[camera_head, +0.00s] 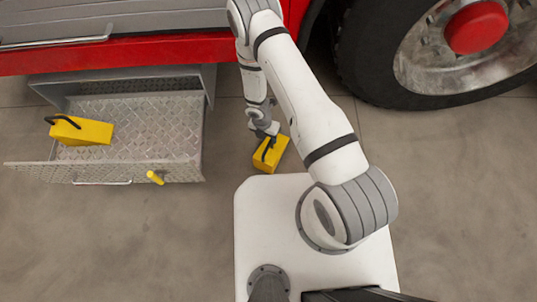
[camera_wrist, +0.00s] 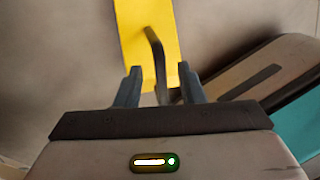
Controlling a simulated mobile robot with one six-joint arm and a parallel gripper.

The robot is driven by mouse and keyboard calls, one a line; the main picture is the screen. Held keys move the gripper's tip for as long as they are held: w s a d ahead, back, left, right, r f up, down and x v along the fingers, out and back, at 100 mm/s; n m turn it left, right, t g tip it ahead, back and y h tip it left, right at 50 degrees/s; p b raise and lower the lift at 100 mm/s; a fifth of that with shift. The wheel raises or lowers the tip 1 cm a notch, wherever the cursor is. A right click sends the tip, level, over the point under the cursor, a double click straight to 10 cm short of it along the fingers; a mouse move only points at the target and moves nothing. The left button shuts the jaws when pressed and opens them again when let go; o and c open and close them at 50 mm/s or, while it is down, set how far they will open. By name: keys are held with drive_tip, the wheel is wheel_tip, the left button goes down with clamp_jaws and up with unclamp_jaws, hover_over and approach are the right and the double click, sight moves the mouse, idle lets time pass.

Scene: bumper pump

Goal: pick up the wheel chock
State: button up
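A yellow wheel chock (camera_head: 272,154) with a black handle sits on the floor beside my base, below the truck's red edge. My gripper (camera_head: 266,132) is just over it and partly hides it. In the wrist view the chock (camera_wrist: 140,35) lies beyond my gripper (camera_wrist: 161,76). The two fingers are apart, and the dark handle (camera_wrist: 155,48) shows between them with gaps on both sides. I cannot tell how deep the handle is between the fingers. A second yellow chock (camera_head: 82,131), also with a black handle, lies in the open drawer at the left.
The open metal drawer (camera_head: 150,125) juts out under the truck's red side (camera_head: 130,53). A yellow peg-like part (camera_head: 155,177) is at its front edge. A large truck tyre (camera_head: 375,60) stands at the upper right. The floor between drawer and base is clear.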

sight(270, 142)
drive_tip(key=f, duration=0.1)
drive_tip(key=f+b, duration=0.1)
drive_tip(key=f, duration=0.1)
drive_tip(key=f+b, duration=0.1)
drive_tip(key=shift+s+d+f, duration=0.15)
drive_tip(key=shift+s+d, duration=0.05)
drive_tip(key=shift+d, duration=0.1)
clamp_jaws()
idle(1.1)
